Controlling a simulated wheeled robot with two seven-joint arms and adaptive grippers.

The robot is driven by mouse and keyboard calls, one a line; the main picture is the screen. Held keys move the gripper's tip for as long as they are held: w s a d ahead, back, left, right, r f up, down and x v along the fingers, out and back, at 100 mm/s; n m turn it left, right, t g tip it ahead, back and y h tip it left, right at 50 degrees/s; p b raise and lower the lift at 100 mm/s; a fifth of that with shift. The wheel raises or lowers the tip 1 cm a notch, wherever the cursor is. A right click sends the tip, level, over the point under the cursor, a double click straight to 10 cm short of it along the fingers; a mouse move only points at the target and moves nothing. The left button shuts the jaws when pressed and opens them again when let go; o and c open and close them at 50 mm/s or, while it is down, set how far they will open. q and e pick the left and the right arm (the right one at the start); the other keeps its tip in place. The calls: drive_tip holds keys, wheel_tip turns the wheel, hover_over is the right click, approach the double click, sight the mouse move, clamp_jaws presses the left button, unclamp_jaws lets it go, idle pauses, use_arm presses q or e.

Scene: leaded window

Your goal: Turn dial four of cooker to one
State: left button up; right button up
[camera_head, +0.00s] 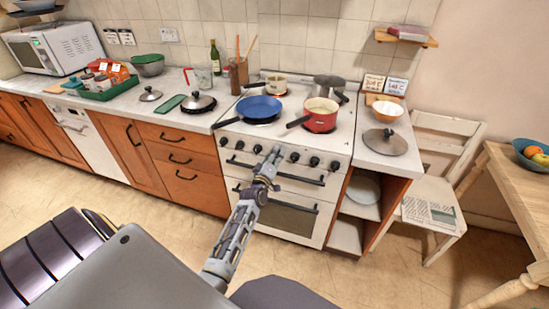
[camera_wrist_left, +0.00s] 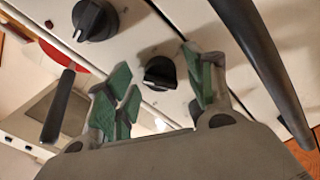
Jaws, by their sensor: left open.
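The white cooker (camera_head: 284,185) has a row of black dials along its front panel. My left gripper (camera_head: 275,154) is at the middle of this row in the head view, covering part of it. In the left wrist view, the open left gripper (camera_wrist_left: 160,92) has its green-padded fingers on either side of one black dial (camera_wrist_left: 160,72). I cannot tell whether either finger touches it. Another dial (camera_wrist_left: 95,20) is at the upper left, outside the fingers. Dial numbers and markings are not readable. My right gripper is not in view.
A black oven handle (camera_wrist_left: 262,65) runs close beside the fingers in the left wrist view. On the hob stand a blue pan (camera_head: 259,107) and a red pot (camera_head: 320,115), with handles reaching toward the front left. A pale chair (camera_head: 436,190) stands right of the cooker.

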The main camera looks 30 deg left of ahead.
use_arm(q)
drive_tip(key=shift+v, duration=1.05)
drive_tip(key=v, duration=1)
drive_tip(key=shift+f, duration=0.1)
